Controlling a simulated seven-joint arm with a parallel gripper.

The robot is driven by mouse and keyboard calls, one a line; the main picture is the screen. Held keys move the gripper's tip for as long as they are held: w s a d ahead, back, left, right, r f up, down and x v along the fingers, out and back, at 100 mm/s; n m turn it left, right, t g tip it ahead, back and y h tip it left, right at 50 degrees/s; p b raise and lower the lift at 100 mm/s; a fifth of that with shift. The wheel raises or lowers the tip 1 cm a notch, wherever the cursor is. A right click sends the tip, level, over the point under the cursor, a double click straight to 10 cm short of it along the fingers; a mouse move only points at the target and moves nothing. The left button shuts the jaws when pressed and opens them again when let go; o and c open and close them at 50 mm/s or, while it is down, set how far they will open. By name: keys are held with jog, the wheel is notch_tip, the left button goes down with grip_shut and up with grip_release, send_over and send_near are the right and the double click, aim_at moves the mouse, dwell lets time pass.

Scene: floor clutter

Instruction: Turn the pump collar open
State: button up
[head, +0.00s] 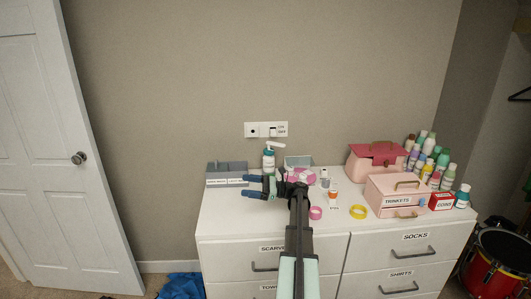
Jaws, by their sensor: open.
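The pump bottle (268,163), teal with a pale label, stands upright at the back left of the white dresser top. Its white pump head (275,144) points to the right, and the collar just below it is too small to tell its position.
A pink trinkets box (394,198) fills the right side. The front left top is clear.

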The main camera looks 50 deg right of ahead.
jog(key=w+d+m+h, duration=0.1)
jog(key=w+d, duration=0.1)
jog(key=d, duration=0.6)
jog(key=w+d+m+h, duration=0.1)
jog(key=w+d, duration=0.1)
jog(key=d, duration=0.7)
jog(key=m+t+h, duration=0.1)
jog(key=m+h, duration=0.1)
jog(key=h, duration=0.1)
send_near(265, 149)
jog(key=x, duration=0.9)
jog(key=shift+w+a+f, duration=0.25)
jog(key=shift+a+f, duration=0.1)
jog(key=shift+f, duration=0.05)
jog(key=c, duration=1.4)
